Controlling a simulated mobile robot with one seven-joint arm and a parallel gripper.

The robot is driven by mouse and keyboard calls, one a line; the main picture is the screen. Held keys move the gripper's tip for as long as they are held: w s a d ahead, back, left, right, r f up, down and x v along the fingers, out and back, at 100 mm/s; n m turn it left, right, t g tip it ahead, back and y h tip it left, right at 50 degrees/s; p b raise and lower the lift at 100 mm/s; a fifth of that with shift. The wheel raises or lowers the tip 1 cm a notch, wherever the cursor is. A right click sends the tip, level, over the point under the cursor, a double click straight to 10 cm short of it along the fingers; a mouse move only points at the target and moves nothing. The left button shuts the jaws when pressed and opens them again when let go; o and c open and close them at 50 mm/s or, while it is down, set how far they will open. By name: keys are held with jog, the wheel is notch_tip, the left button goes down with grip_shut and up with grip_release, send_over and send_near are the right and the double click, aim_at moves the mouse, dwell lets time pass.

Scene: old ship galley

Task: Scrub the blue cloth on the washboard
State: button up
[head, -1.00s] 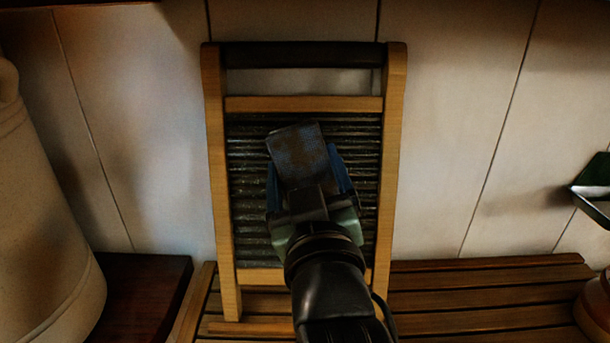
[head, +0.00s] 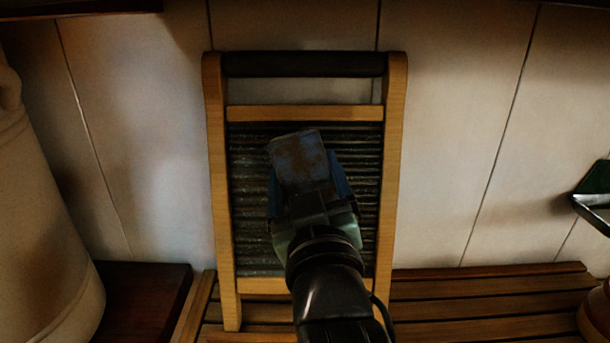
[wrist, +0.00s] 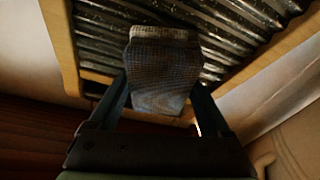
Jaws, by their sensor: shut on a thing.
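The washboard (head: 217,190) has a pale wooden frame, a dark top bar and a ridged dark metal panel. It stands upright against the wall in the head view, and part of it shows in the wrist view (wrist: 62,45). My gripper (head: 307,180) is in front of the lower middle of the ridged panel. It is shut on the blue cloth (head: 300,158), a folded, brown-stained piece, which also shows between the fingers in the wrist view (wrist: 160,75). The cloth lies over the ridges; I cannot tell whether it touches them. My gripper hides part of the panel.
The washboard stands on a slatted wooden surface (head: 480,305). A large cream-coloured vessel (head: 40,220) is at the left, by a dark wooden block (head: 145,295). A dark green, metal-edged object (head: 594,195) is at the right edge. The wall right of the washboard is clear.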

jog(key=shift+w+f, duration=0.2)
jog(key=shift+w, duration=0.45)
jog(key=shift+f, duration=0.1)
